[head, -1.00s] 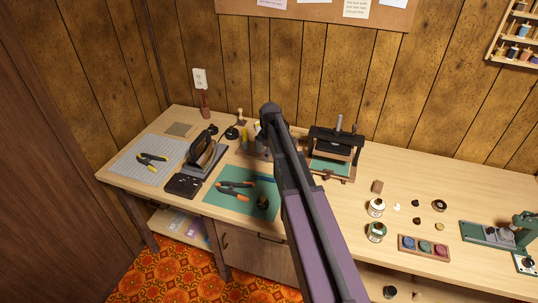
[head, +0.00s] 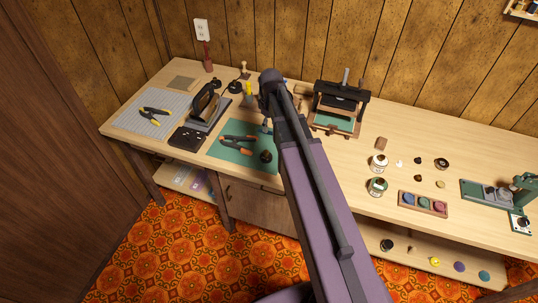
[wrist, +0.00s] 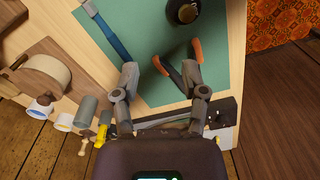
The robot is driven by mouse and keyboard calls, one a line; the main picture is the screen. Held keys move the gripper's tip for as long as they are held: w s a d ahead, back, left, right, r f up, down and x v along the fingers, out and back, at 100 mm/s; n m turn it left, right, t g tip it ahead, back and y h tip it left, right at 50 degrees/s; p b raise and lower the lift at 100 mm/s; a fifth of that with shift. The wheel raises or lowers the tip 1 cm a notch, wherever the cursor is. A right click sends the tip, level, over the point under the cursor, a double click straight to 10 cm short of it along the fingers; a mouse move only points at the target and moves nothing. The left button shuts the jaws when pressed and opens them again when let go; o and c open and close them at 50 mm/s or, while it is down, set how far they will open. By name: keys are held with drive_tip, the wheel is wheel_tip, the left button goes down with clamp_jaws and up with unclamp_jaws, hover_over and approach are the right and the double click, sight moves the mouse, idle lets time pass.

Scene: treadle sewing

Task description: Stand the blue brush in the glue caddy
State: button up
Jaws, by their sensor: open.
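The blue brush (wrist: 110,35) lies on the green mat (wrist: 150,22) in the wrist view, at the upper left near the mat's edge. My gripper (wrist: 163,78) is open and empty above the mat; the brush lies ahead of its left finger. Orange-handled pliers (wrist: 172,70) show between and beyond the fingertips. I cannot make out the glue caddy for certain; a brown wooden holder (wrist: 35,72) and several cups and bottles stand left of the mat in the wrist view. In the head view my arm hides most of the gripper and that area.
A dark round pot (wrist: 182,10) stands on the mat. In the head view an iron (head: 206,105) stands left of the mat and a small press (head: 340,102) right of it. Two jars (head: 378,162) and an ink tray (head: 422,204) stand further right.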

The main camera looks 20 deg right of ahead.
drive_tip(key=s+a+m, duration=0.2)
drive_tip(key=s+m, duration=0.1)
drive_tip(key=s, duration=0.4)
drive_tip(key=s+a+m, duration=0.2)
drive_tip(key=s+m, duration=0.1)
drive_tip(key=s, duration=0.5)
drive_tip(key=shift+a+m, duration=0.4)
drive_tip(key=shift+w, duration=0.1)
drive_tip(key=shift+r, duration=0.15)
drive_tip(key=o, duration=0.5)
drive_tip(key=c, duration=0.5)
